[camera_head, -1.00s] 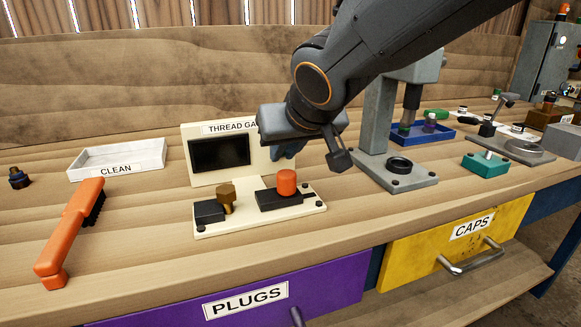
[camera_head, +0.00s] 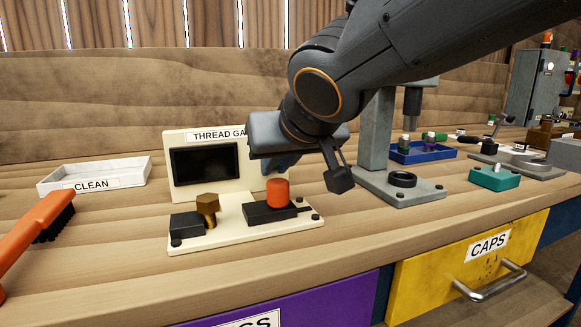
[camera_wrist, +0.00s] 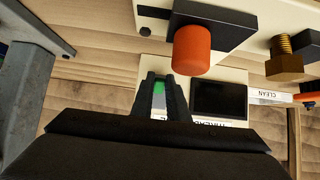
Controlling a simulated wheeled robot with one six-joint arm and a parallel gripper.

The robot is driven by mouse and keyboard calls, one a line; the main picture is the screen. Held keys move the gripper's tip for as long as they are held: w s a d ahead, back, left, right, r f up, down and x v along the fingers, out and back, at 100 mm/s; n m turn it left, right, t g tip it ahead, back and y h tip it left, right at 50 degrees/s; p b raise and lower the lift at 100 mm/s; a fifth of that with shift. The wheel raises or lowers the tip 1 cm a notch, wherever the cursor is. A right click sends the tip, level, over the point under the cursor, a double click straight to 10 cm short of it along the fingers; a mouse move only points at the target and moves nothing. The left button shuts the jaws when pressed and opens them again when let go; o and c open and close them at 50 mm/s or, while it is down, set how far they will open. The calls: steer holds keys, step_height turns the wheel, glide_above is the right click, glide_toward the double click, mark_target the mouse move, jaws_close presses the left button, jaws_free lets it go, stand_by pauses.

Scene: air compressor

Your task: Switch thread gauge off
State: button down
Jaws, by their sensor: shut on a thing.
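The thread gauge (camera_head: 245,236) is a cream stand with a base plate and an upright panel with a dark screen (camera_head: 205,162). An orange cylinder (camera_head: 278,191) sits on a black block on its base, with a brass hex-headed bolt (camera_head: 207,207) at the left. My gripper (camera_head: 280,163) is at the right side of the upright panel, mostly hidden behind my wrist. In the wrist view, my gripper's fingers (camera_wrist: 161,82) are shut on a small green-lit switch (camera_wrist: 159,88) beside the screen (camera_wrist: 219,97). Its exact position is partly hidden by the fingers.
A white CLEAN tray (camera_head: 95,174) and an orange brush (camera_head: 30,228) lie to the left. A grey press stand (camera_head: 378,130) rises close to the right of my wrist. A teal block (camera_head: 495,178) stands farther right. Purple (camera_head: 300,306) and yellow (camera_head: 470,255) drawers are below.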

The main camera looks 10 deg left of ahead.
steer(key=shift+r, duration=0.15)
steer(key=c, duration=1.7)
jaws_free()
steer(key=p+v, duration=0.2)
steer(key=p, duration=0.1)
steer(key=shift+s+r+p, duration=0.1)
steer(key=shift+r+p, duration=0.05)
steer(key=shift+p, duration=0.2)
steer(key=p+v, duration=0.5)
steer(key=p, duration=0.3)
steer(key=shift+s+d, duration=0.1)
steer(key=shift+s, duration=0.05)
